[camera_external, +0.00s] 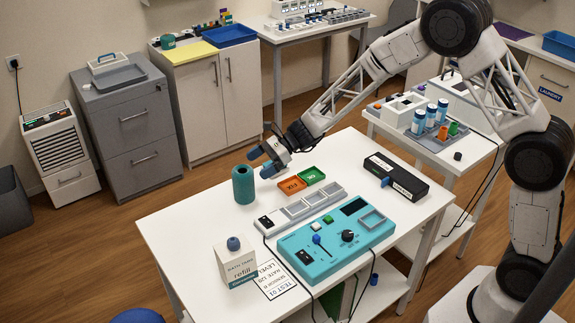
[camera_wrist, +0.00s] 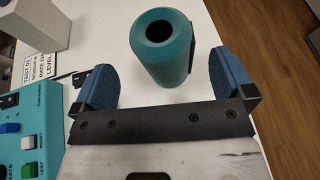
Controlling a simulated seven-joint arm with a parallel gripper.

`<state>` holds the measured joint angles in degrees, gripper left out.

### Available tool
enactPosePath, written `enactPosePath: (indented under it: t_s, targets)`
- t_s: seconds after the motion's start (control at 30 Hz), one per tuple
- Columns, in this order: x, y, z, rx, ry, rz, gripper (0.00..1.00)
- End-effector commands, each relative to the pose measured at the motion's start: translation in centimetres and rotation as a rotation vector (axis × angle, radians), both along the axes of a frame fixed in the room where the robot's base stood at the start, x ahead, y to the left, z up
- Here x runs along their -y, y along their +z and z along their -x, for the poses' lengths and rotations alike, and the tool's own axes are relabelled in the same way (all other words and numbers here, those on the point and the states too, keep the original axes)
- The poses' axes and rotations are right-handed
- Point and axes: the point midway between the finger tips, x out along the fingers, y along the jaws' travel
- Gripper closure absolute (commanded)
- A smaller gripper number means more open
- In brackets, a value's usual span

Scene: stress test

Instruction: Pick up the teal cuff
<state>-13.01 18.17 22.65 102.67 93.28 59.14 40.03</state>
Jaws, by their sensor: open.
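The teal cuff (camera_external: 243,185) is an upright hollow cylinder near the far left edge of the white table (camera_external: 180,232). In the wrist view the cuff (camera_wrist: 160,48) stands ahead of my gripper, with its dark round opening facing up and a dark strip on its right side. My gripper (camera_external: 262,162) is just right of the cuff in the external view. Its two blue fingers are spread apart in the wrist view (camera_wrist: 165,82), with the cuff's lower end showing between and beyond them. Nothing is held.
An orange tray (camera_external: 291,184) and a green tray (camera_external: 312,176) lie right of the cuff. A teal control box (camera_external: 335,245), a grey-white module strip (camera_external: 300,209), a black box (camera_external: 397,178) and a white refill carton (camera_external: 236,265) stand on the table. The table edge is close behind the cuff.

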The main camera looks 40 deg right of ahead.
Motion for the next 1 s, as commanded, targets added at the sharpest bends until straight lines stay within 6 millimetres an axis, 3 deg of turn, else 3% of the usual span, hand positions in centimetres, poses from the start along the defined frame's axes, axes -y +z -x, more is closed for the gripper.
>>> enactPosePath:
  t_s: [0.13, 0.63, 1.0]
  targets:
    - [-1.0, -0.4, -0.1, 0.001, 0.001, 0.000, 0.00]
    - [-1.6, -0.6, -0.3, 0.000, 0.000, -0.001, 0.00]
    - [-5.1, -2.0, -0.9, 0.000, 0.001, 0.000, 0.00]
